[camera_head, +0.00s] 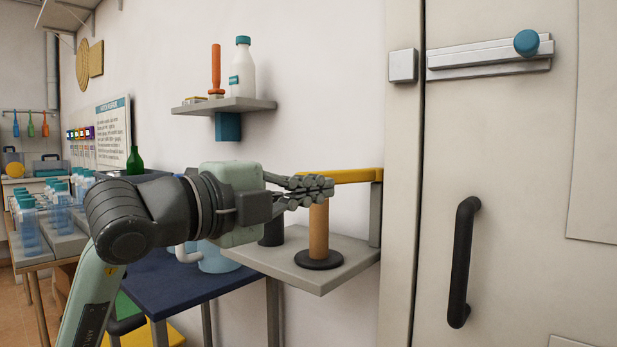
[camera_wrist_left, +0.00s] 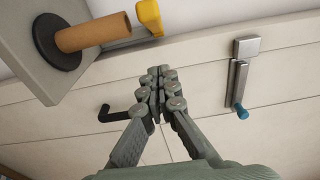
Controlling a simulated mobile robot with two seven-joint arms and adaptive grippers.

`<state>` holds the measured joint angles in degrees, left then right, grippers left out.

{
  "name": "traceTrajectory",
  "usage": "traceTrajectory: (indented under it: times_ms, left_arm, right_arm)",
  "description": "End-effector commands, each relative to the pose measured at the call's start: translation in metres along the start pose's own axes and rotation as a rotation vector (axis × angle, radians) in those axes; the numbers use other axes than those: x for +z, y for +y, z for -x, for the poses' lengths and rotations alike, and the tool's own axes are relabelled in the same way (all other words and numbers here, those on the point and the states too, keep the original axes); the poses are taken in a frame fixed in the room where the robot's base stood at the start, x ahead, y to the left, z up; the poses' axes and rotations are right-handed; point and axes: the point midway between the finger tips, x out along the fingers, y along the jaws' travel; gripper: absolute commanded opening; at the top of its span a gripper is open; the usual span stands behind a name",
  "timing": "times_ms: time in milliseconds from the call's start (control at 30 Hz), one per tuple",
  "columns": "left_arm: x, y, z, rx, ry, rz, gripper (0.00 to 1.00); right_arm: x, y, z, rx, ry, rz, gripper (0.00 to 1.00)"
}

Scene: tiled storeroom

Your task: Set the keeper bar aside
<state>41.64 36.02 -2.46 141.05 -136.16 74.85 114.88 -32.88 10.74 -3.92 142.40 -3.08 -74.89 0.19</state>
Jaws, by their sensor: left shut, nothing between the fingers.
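The yellow keeper bar (camera_head: 350,175) sits at the top of a grey upright post (camera_head: 375,212) at the right end of a small grey shelf. It reaches left above a brown cylinder (camera_head: 319,232) standing on a dark round base. My left gripper (camera_head: 326,187) is shut and empty, close to the bar's left end; I cannot tell from the head view whether they touch. In the left wrist view the shut fingers (camera_wrist_left: 158,85) are apart from the yellow bar (camera_wrist_left: 150,17) and the cylinder (camera_wrist_left: 92,33). My right gripper is not in view.
The grey shelf (camera_head: 342,277) holds the cylinder and a dark object partly hidden by my arm. A pale door (camera_head: 520,130) with a black handle (camera_head: 463,262) and a bolt with a blue knob (camera_head: 526,42) is to the right. A wall shelf (camera_head: 222,106) holds a bottle.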

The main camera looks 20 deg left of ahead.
Motion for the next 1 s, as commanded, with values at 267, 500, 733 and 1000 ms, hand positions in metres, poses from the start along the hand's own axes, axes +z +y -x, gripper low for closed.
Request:
traceTrajectory:
  times_ms: [267, 500, 733, 1000]
  left_arm:
    - [0.030, 0.001, -0.024, 0.004, -0.003, 0.002, 0.00]
    - [0.039, 0.001, -0.026, 0.001, -0.001, 0.000, 0.00]
    - [0.039, 0.000, -0.026, 0.001, 0.000, 0.001, 0.00]
    - [0.046, 0.001, -0.026, 0.002, 0.030, 0.004, 0.00]
  right_arm:
    - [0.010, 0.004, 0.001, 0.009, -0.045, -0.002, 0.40]
    - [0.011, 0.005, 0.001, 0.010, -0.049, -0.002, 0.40]
    - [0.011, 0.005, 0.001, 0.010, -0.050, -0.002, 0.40]
    - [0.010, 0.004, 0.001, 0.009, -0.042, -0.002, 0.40]
